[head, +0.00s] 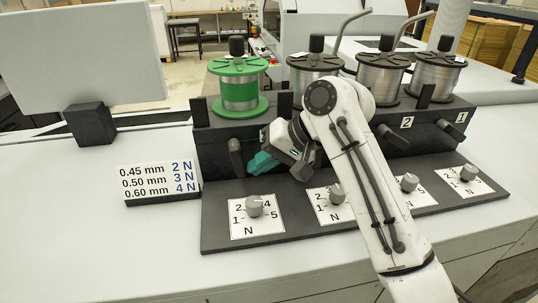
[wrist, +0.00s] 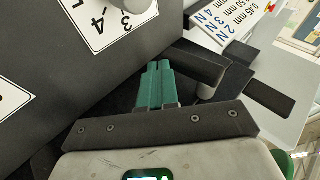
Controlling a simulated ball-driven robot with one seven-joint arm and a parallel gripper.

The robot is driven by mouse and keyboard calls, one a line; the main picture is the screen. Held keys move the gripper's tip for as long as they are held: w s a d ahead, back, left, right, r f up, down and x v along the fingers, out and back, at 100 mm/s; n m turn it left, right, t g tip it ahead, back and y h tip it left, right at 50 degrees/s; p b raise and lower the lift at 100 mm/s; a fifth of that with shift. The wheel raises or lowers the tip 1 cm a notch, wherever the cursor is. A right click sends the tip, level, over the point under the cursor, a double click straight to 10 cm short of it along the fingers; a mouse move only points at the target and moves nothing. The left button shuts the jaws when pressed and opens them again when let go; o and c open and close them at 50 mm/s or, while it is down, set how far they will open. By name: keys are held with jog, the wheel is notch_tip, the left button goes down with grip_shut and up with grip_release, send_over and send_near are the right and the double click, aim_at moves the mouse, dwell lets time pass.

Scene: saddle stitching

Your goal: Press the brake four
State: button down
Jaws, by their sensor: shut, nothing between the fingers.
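The leftmost brake (head: 235,157) is a dark rounded lever on the front of the black unit, below the green spool (head: 239,85). It shows in the wrist view as a dark cylinder (wrist: 198,63). No number plate for it is visible; my arm covers part of the front there. My gripper (head: 262,163) has teal fingers, shut and empty, just right of this lever. In the wrist view the closed fingertips (wrist: 158,68) lie close beside the dark cylinder; I cannot tell whether they touch it.
Plates 2 (head: 406,122) and 1 (head: 461,117) mark brakes farther right. Below stand several dials, including the leftmost dial (head: 254,206). A wire-gauge sign (head: 160,180) stands left. Grey wire spools (head: 436,75) stand on top. The white surface at front left is clear.

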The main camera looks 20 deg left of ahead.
jog(key=shift+r, duration=0.1)
jog(key=shift+r+p, duration=0.35)
jog(key=shift+r, duration=0.45)
jog(key=b+v, duration=0.2)
jog(key=v, duration=0.8)
jog(key=shift+d+r+b, duration=0.25)
jog(key=shift+d+b, duration=0.1)
jog(key=shift+b, duration=0.05)
